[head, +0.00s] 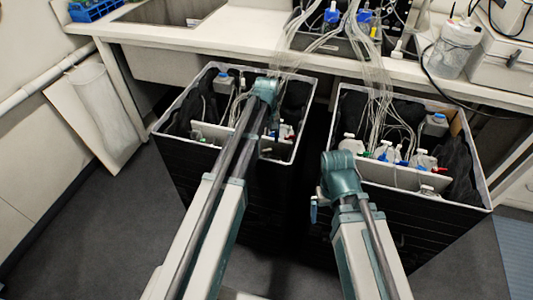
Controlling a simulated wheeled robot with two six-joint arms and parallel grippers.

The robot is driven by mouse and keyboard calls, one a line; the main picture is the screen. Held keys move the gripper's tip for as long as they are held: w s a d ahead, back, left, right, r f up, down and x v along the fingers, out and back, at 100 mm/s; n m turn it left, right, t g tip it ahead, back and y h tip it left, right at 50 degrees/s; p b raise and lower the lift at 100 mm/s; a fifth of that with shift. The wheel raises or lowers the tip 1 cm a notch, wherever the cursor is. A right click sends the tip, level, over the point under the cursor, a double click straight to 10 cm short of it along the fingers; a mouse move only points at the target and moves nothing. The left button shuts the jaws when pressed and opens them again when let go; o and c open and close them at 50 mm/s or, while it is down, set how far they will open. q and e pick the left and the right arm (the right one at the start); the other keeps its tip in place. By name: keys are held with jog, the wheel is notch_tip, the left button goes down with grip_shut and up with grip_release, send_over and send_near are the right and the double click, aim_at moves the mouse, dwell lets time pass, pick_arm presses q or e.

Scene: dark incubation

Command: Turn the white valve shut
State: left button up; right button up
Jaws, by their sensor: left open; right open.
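I cannot pick out the white valve for certain. Small white and coloured fittings sit among the tubing in the left black bin (176,143) and the right black bin (462,204). In the right bin, white bottles (383,150) with coloured caps stand behind a white panel (390,174). My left arm reaches over the left bin, its teal joint hiding part of the inside. My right arm ends in a teal joint at the left edge of the right bin. No fingers of either gripper show.
A white counter (236,38) runs behind the bins, with a sink (170,11) at left. Thin tubes (375,75) hang from the counter into both bins. A clear jug (455,48) stands at right. Dark floor is free at the front left.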

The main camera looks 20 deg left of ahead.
aim_at(267, 152)
pick_arm(q)
notch_tip(267, 152, down, 4)
jog(key=shift+r+b, duration=0.2)
jog(key=shift+b, duration=1.05)
pick_arm(e)
notch_tip(267, 152, down, 4)
jog(key=shift+r, duration=0.25)
pick_arm(q)
grip_shut()
